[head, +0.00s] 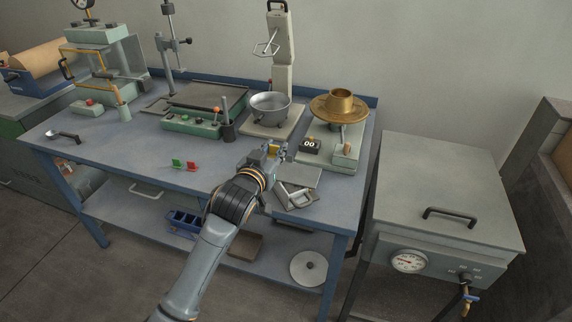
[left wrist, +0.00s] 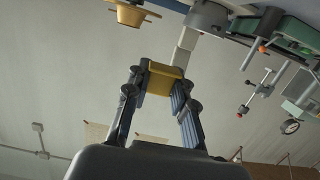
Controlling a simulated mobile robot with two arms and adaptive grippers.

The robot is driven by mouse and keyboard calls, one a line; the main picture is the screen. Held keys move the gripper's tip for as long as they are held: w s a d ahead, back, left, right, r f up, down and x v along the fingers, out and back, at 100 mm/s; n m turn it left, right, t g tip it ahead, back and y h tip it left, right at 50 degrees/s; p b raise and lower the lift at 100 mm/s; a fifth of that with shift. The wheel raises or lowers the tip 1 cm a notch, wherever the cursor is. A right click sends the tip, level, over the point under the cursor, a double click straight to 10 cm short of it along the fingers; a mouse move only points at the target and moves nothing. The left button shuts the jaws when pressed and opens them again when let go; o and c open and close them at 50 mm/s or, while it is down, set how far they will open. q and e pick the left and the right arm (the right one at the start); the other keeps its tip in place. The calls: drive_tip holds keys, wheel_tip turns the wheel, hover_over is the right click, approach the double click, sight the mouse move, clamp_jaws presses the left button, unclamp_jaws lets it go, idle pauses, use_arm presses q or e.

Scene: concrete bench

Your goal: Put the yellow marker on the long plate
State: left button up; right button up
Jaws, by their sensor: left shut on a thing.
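My left gripper (head: 277,151) is shut on the yellow marker (head: 273,149), above the right front part of the bench. In the left wrist view the yellow marker (left wrist: 165,80) shows as a short yellow block between the two fingertips (left wrist: 160,88). A flat grey plate (head: 304,175) lies near the bench's front right edge, just right of and below the gripper in the head view. I cannot tell for certain that it is the long plate. My arm hides part of the bench beside it. My right gripper is not in view.
Small green (head: 176,163) and red (head: 191,167) pieces lie left. The bench's left front is mostly clear.

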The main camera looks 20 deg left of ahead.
sight(289, 159)
use_arm(q)
drive_tip(key=w+f, duration=0.3)
drive_tip(key=f, duration=0.1)
drive_tip(key=w+d+f, duration=0.1)
drive_tip(key=w+f, duration=0.1)
drive_tip(key=shift+w, duration=0.35)
drive_tip(key=shift+f, duration=1.7)
drive_tip(key=shift+f+b, duration=0.2)
drive_tip(key=shift+b, duration=0.1)
drive_tip(key=o, duration=0.7)
drive_tip(key=shift+o, duration=0.2)
